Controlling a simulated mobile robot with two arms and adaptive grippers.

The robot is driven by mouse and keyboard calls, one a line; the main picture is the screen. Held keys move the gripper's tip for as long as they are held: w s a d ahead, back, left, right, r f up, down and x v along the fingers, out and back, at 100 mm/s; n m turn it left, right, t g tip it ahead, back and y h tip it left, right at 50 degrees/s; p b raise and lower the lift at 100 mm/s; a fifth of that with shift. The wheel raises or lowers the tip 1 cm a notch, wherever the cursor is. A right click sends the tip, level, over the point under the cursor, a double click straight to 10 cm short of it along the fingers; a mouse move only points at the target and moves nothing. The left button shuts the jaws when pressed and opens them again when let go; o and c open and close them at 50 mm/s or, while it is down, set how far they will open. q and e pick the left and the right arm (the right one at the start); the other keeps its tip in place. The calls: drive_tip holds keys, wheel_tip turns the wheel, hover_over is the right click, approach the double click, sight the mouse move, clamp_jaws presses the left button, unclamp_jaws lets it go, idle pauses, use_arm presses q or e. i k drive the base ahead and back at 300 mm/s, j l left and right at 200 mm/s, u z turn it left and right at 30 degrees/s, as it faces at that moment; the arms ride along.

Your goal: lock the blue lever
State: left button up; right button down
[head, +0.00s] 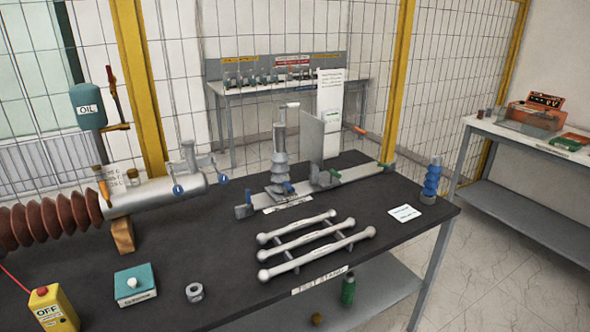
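On the dark table, a grey test stand (345,187) carries a grey stepped column (278,172) and an upright grey plate (311,135). A small blue lever-like part (288,187) sits at the base of the column, on its right side. Neither of my grippers is in view.
Three grey bars (305,241) lie on a rack at the table's front. A ribbed brown bushing (45,222) with a grey cylinder (160,195) lies at left. Mesh fencing stands behind.

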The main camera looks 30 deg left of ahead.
sight(249, 208)
drive_tip(key=u, duration=1.3)
drive_tip(key=i+l, duration=0.1)
drive_tip(key=l, duration=0.3)
drive_tip(key=i+l+z, duration=0.15)
drive_tip(key=l, duration=0.6)
drive_tip(key=i+l+z, duration=0.15)
drive_tip(key=l, duration=0.2)
drive_tip(key=i+l, duration=0.2)
drive_tip(key=l, duration=0.15)
drive_tip(key=k+z, duration=0.05)
